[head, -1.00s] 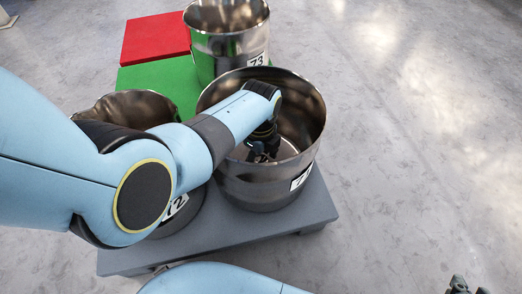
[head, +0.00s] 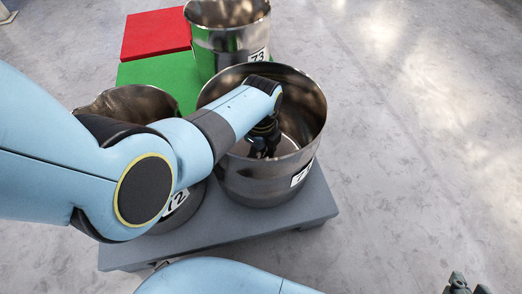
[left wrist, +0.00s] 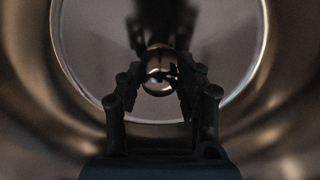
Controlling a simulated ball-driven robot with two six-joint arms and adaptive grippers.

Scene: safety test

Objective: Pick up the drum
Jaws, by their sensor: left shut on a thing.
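A shiny open-topped metal drum (head: 262,182) stands upright at the right front of a grey platform (head: 312,205). Its label is partly readable. My left arm reaches over its rim. My left gripper (head: 264,148) is down inside it, and in the left wrist view its fingers (left wrist: 160,80) are shut on a round shiny metal knob (left wrist: 158,72). The drum's round floor and walls surround the fingers there. I see no clear gap under the drum. My right gripper (head: 468,286) is at the lower right edge, partly cut off, away from the drum.
A drum marked 73 (head: 228,45) stands behind, close to the front drum. Another drum (head: 130,105), with a label ending in 2, stands at left, partly behind my arm. Green (head: 165,78) and red (head: 155,35) panels lie behind. The floor at right (head: 420,150) is clear.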

